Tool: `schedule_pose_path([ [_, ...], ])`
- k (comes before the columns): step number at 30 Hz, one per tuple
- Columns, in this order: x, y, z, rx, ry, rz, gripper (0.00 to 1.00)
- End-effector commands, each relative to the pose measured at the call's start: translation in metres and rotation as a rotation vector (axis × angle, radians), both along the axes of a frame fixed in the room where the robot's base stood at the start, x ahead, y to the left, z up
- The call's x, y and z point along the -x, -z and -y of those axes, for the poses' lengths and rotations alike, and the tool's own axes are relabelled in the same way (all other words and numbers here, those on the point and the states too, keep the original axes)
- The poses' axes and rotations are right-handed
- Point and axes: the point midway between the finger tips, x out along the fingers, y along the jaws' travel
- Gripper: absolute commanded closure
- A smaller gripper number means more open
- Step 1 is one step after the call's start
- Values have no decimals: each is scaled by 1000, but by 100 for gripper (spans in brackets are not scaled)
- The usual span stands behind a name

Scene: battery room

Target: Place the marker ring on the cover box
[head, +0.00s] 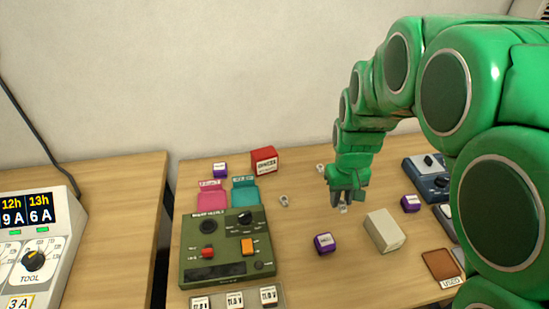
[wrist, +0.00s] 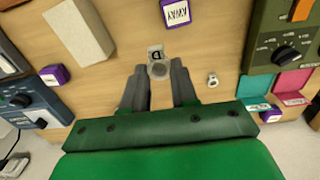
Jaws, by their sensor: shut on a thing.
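My gripper (wrist: 159,88) is shut on a small grey ring-like piece with a tag marked "D" (wrist: 157,56), the marker ring by its look. In the head view the gripper (head: 345,203) points down over the wooden table, with the pale tag (head: 343,209) at its tips. I cannot tell whether the piece clears the table. A plain beige box (head: 384,230), the likely cover box, lies to the right and nearer the head camera. Its top is bare. In the wrist view the box (wrist: 78,30) is at the upper left, apart from the gripper.
Purple cubes stand near the box (head: 324,243) (head: 410,203). Another small grey piece (head: 284,201) lies left of the gripper. A green device (head: 228,272) fills the table's left, a blue device (head: 428,178) the right.

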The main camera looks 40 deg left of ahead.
Motion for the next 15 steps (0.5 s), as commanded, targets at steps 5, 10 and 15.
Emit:
schedule_pose_path([
  [5, -18, -13, -39, 1, 12, 6, 100],
  [10, -29, -26, -76, -1, 20, 9, 100],
  [15, -34, -37, -115, -2, 22, 7, 100],
])
